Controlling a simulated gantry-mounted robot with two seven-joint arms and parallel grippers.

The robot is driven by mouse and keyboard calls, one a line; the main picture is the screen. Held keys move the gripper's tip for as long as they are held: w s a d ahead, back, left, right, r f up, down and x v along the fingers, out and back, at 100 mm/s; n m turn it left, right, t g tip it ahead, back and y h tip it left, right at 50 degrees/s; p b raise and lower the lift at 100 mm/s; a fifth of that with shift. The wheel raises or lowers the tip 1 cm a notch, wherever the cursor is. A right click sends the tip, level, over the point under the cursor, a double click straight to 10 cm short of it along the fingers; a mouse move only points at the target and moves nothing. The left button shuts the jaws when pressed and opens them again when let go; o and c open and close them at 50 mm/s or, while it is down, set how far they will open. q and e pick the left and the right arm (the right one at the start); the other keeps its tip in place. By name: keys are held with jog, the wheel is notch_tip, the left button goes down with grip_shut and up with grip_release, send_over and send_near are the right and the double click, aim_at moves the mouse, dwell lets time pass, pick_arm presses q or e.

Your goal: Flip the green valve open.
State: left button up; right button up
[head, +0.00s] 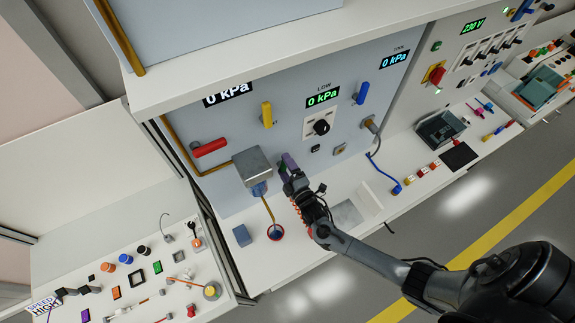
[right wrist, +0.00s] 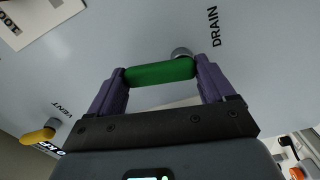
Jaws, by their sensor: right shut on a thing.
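The green valve handle (right wrist: 160,72) shows in the right wrist view as a short green bar, with its grey pivot (right wrist: 182,53) on the panel beside the word DRAIN. My right gripper (right wrist: 160,78) is shut on it, with one purple finger at each end of the bar. In the head view my right gripper (head: 288,168) is at the lower part of the grey-blue panel (head: 285,125), right of a grey metal box (head: 251,166). The green handle is hidden behind the gripper there. My left gripper is not in view.
The panel also carries a red handle (head: 210,147), a yellow handle (head: 267,114), a blue handle (head: 362,93) and a black knob (head: 321,127). The displays read 0 kPa. A white shelf with a blue block (head: 242,236) lies below the panel.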

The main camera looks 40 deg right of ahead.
jog(key=shift+a+r+n+p, duration=0.1)
jog(key=shift+a+n+p, duration=0.2)
jog(key=shift+n, duration=0.8)
jog(key=o, duration=0.9)
